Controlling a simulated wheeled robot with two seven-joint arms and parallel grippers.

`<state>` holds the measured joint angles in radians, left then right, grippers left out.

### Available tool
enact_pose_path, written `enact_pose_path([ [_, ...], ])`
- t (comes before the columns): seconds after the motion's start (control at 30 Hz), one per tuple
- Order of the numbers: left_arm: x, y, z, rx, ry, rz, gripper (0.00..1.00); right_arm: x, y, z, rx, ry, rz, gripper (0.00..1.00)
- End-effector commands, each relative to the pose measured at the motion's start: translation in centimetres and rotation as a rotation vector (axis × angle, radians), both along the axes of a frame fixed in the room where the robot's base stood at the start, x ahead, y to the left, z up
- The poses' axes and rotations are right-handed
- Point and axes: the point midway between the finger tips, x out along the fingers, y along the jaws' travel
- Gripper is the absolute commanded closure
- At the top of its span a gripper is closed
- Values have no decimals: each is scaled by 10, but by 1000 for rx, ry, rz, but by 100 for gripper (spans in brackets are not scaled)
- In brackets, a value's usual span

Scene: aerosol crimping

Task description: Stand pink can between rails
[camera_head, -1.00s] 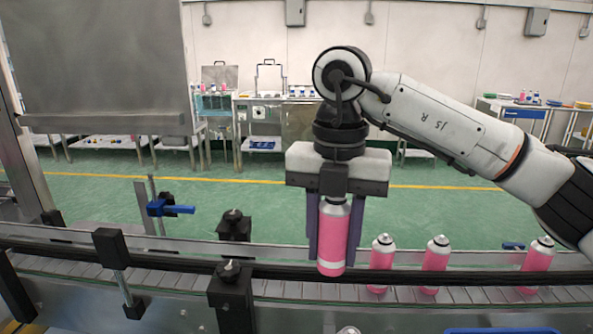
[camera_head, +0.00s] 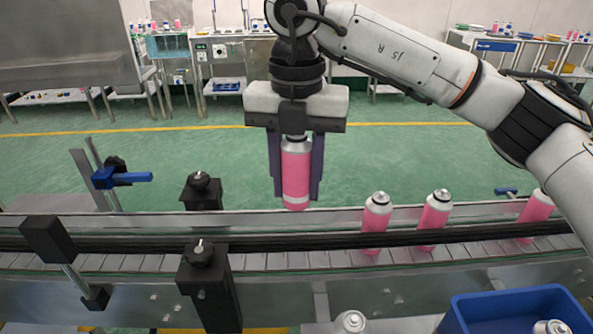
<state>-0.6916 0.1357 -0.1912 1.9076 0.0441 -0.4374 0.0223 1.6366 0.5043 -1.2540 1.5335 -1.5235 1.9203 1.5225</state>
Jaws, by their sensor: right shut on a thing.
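A pink can (camera_head: 296,178) with a silver top hangs upright in my right gripper (camera_head: 296,188), whose fingers are shut on its two sides. In the picture its base ends just above the far rail (camera_head: 330,217) of the conveyor. The near black rail (camera_head: 300,241) runs along the front of the belt (camera_head: 275,262). Other pink cans, one here (camera_head: 376,222) and one here (camera_head: 434,218), stand between the rails to the right. My left gripper is not in view.
Another pink can (camera_head: 537,214) stands further right, partly behind my arm. Black clamp posts (camera_head: 210,285) stand at the belt's left. A blue bin (camera_head: 520,308) holding a can is at front right. The belt below the held can looks clear.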

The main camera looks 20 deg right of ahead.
Motion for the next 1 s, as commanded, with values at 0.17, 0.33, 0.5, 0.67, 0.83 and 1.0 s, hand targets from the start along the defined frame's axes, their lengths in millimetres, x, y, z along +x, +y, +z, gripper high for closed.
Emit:
enact_pose_path([
  [0.17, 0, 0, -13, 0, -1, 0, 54, 0, 0, -19, 0, 0, -1, 88],
  [0.33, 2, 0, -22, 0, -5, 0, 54, 0, 0, -32, -1, 0, -1, 88],
  [0.5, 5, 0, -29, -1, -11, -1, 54, 0, 0, -46, -1, 0, 0, 88],
  [0.67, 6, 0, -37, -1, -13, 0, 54, 0, 0, -59, -1, 0, 0, 88],
  [0.83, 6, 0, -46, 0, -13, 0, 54, 0, 0, -73, 0, 0, 0, 88],
  [1.0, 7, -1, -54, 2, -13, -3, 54, 0, 0, -86, 0, 1, 0, 88],
])
